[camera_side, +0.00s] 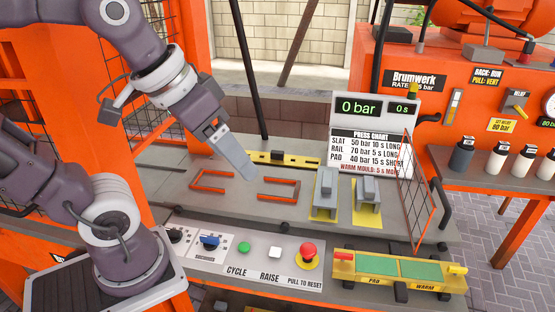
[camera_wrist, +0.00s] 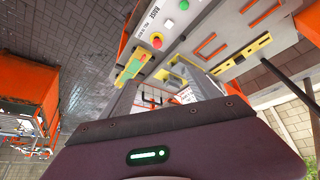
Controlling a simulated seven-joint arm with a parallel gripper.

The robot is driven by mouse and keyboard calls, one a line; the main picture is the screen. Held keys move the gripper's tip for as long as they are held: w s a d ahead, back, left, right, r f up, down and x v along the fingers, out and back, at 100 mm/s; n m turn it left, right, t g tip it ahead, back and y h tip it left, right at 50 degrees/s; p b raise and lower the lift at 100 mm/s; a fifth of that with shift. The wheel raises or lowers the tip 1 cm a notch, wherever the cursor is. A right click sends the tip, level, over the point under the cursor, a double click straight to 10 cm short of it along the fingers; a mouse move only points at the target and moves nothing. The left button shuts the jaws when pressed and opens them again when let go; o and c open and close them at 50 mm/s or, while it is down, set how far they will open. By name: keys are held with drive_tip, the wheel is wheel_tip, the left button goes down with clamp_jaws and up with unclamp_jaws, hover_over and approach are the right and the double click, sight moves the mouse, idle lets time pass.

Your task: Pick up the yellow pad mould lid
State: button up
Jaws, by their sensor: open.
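A long yellow bar with a black knob (camera_side: 283,158), which looks like the pad mould lid, lies at the back of the grey bench; it also shows in the wrist view (camera_wrist: 250,50). A yellow mould body labelled PAD and WARM (camera_side: 343,268), with green panels, sits at the front right; it is at left in the wrist view (camera_wrist: 130,70). My gripper (camera_side: 249,176) hangs above the bench, left of and in front of the knob in the side view, touching nothing visible. Its two fingers (camera_wrist: 160,75) are spread and empty in the wrist view.
Two grey clamp blocks (camera_side: 326,190) (camera_side: 367,193) on yellow plates stand right of centre. Orange brackets (camera_side: 209,181) lie flat at left. A control panel (camera_side: 255,253) runs along the front. An orange mesh guard (camera_side: 410,190) and pressure display (camera_side: 372,108) stand at right.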

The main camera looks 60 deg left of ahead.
drive_tip(key=w+a+n, duration=0.1)
drive_tip(key=w+a, duration=0.2)
drive_tip(key=w, duration=0.4)
drive_tip(key=w+a+n, duration=0.2)
drive_tip(key=w+a, duration=0.1)
drive_tip(key=w, duration=0.5)
drive_tip(key=n+g+y, duration=0.1)
drive_tip(key=n+y, duration=0.3)
drive_tip(key=n, duration=0.1)
hover_over(277, 152)
drive_tip(key=s+d, duration=0.3)
wheel_tip(277, 152, down, 26)
drive_tip(key=x, duration=0.7)
drive_tip(key=shift+a+f, duration=0.1)
drive_tip(key=shift+a, duration=0.1)
clamp_jaws()
